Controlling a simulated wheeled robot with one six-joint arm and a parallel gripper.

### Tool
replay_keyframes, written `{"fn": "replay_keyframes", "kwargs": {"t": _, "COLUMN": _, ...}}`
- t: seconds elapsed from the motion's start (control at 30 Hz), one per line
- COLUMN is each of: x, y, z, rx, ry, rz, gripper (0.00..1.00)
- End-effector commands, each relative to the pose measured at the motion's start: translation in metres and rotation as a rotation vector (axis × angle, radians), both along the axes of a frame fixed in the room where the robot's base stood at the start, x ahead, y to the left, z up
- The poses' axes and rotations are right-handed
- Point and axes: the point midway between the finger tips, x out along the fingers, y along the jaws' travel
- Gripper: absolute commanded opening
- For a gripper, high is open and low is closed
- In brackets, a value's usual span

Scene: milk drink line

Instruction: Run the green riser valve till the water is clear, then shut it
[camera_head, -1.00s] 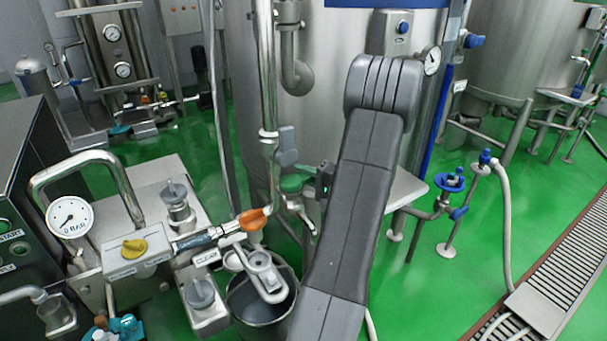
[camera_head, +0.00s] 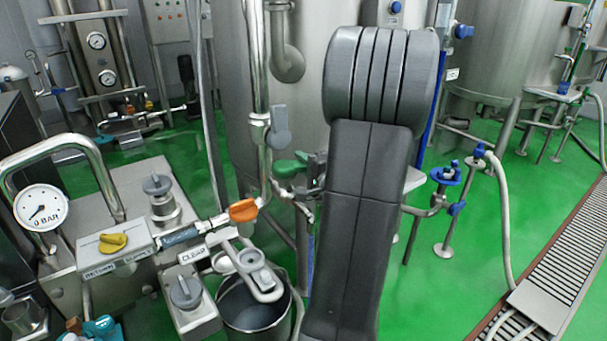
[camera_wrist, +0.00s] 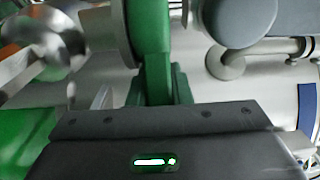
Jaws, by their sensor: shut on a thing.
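The green riser valve handle (camera_head: 289,166) is on the side of the upright steel pipe (camera_head: 258,70), left of my dark arm. My gripper (camera_head: 315,171) is at the handle's right end, partly hidden by my arm. In the wrist view, the green handle (camera_wrist: 150,50) runs down to the dark gripper body (camera_wrist: 160,125), and the gripper is shut on it. The short steel spout below the handle is partly hidden by my arm. I cannot make out any water stream or its colour.
A gauge (camera_head: 40,207) and yellow knob (camera_head: 112,242) are at left. A blue valve (camera_head: 446,175) and floor drain (camera_head: 555,270) are at right.

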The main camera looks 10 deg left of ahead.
Motion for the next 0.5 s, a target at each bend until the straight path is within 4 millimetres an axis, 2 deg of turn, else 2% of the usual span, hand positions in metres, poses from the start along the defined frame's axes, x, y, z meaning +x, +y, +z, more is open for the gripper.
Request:
{"fn": "replay_keyframes", "kwargs": {"t": 0.03, "x": -0.0020, "y": -0.0002, "z": -0.0058, "rx": -0.001, "ry": -0.001, "rz": -0.019, "gripper": 0.00}}
{"fn": "replay_keyframes", "kwargs": {"t": 0.5, "x": -0.0054, "y": -0.0029, "z": -0.0012, "rx": 0.000, "ry": 0.003, "rz": -0.104, "gripper": 0.00}}
